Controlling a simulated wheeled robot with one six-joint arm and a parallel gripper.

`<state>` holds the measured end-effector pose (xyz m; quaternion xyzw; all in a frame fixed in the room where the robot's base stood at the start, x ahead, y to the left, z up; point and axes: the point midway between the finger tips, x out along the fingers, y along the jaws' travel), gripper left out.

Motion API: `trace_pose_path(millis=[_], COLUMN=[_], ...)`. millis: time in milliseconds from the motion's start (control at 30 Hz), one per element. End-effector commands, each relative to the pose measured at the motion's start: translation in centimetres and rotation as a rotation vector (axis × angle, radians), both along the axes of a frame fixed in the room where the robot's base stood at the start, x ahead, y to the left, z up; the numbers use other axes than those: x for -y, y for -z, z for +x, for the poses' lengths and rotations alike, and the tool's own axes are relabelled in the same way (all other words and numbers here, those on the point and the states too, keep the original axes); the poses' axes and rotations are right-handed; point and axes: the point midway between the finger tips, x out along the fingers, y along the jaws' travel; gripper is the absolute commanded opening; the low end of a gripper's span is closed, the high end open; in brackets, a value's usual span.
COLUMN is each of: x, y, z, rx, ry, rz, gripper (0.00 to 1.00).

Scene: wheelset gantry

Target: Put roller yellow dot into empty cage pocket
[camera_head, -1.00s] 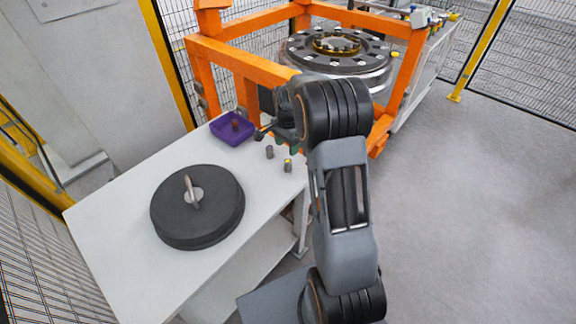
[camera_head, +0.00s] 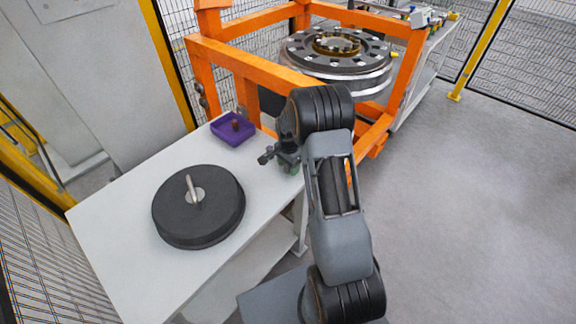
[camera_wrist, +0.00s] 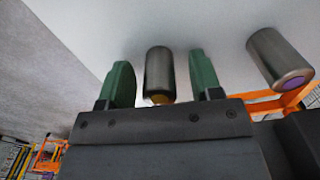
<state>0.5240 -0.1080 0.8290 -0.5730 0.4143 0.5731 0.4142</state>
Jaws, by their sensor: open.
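The roller with the yellow dot (camera_wrist: 159,70) is a short dark metal cylinder with a yellow end face, seen in the wrist view. It stands between the two green fingers of my gripper (camera_head: 288,165), with a visible gap on each side. My gripper is open and low over the right edge of the white table; in the head view it hides this roller. The dark cage ring (camera_head: 337,60) lies on the wheelset inside the orange gantry, around a brass-coloured hub. Which pocket is empty is too small to tell.
A second roller with a purple dot (camera_wrist: 277,60) stands close by, right in the wrist view. A purple tray (camera_head: 233,138) with a brown piece sits at the table's back corner. A large black disc (camera_head: 165,212) with a handle covers much of the white table (camera_head: 110,215). Orange gantry beams (camera_head: 247,66) rise behind.

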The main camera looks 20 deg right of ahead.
Motion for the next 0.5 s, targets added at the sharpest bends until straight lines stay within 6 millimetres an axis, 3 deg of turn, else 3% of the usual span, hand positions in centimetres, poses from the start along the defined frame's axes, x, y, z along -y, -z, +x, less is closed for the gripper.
trace_pose_path(millis=[200,500], x=[0.00,0.00], y=[0.00,-0.02], z=[0.01,0.01], rx=[0.000,0.000], ry=[0.000,0.000], rz=[0.000,0.000], gripper=[0.57,0.28])
